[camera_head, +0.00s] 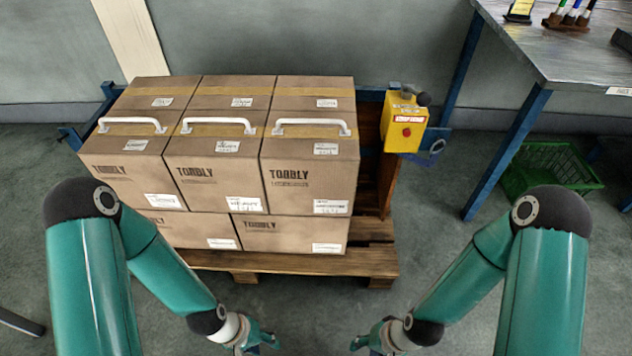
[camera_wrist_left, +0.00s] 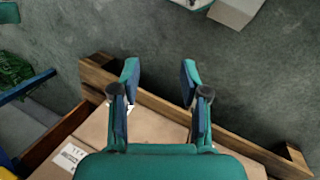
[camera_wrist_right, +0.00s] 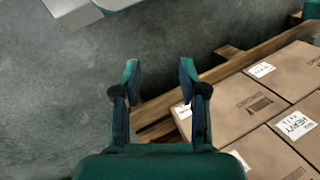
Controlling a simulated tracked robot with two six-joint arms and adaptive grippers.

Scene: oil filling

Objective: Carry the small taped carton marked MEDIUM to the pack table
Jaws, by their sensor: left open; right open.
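Several brown taped cartons marked TOOBLY (camera_head: 213,172) are stacked on a wooden pallet (camera_head: 300,263) in the head view. Three front top cartons carry white handles (camera_head: 312,128). Their labels are too small to read in the head view, so I cannot tell which carton is marked MEDIUM. In the right wrist view, a label on a carton (camera_wrist_right: 296,124) reads HEAVY. My left gripper (camera_head: 262,343) and right gripper (camera_head: 366,345) are both open and empty, low in front of the pallet, apart from the cartons. A metal-topped table (camera_head: 570,60), possibly the pack table, stands at upper right.
A yellow box with a red button (camera_head: 405,125) stands at the pallet's right side. A green crate (camera_head: 548,170) sits on the floor beneath the table. Marker pens (camera_head: 572,15) in a holder stand on the table. The floor (camera_head: 430,225) between pallet and table is clear.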

